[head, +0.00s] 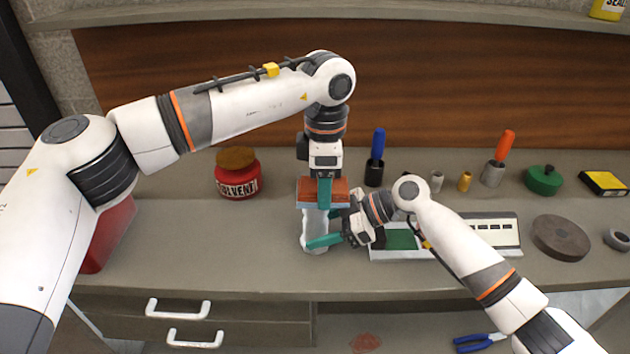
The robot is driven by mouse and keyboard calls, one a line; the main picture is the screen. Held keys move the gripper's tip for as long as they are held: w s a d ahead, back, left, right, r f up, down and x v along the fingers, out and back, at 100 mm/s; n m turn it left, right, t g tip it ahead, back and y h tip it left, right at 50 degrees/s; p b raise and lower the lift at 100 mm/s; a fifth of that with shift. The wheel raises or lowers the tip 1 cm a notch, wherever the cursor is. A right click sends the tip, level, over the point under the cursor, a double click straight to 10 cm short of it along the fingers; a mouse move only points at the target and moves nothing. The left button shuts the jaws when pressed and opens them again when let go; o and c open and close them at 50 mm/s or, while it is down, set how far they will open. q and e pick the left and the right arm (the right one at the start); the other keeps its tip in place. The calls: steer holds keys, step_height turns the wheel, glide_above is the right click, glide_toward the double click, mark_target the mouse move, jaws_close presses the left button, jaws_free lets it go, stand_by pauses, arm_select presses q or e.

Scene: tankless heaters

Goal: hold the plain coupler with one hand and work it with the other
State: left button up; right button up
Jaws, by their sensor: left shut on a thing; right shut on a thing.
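The plain coupler, a pale whitish cylinder (314,232), stands upright over the bench near the middle of the head view. My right gripper (328,228) is shut on it from the right, with teal fingers around its side. My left gripper (325,192) points down from above and is shut on a brown block with a pale blue underside (342,188). This block is right above the coupler's top end. I cannot tell whether the two touch. The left fingers and the block hide the coupler's upper end.
A red solvent jar (237,178) stands left. Behind and right are a blue-handled tool (377,145), small fittings (465,181), an orange-handled tool (504,147), a green tin (543,181) and a brown disc (560,237). A white tray (510,222) lies under my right arm.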

mark_target(306, 184)
arm_select(q)
steer(key=a, duration=0.3)
steer(key=shift+a, duration=0.15)
arm_select(e)
steer(key=shift+f, duration=0.2)
arm_select(q)
steer(key=d, duration=0.3)
steer(key=shift+d, duration=0.2)
steer(key=shift+a+f, duration=0.1)
steer(key=shift+a, duration=1.65)
steer(key=shift+d, duration=1.7)
steer(key=shift+a, duration=1.6)
steer(key=shift+r, duration=4.15)
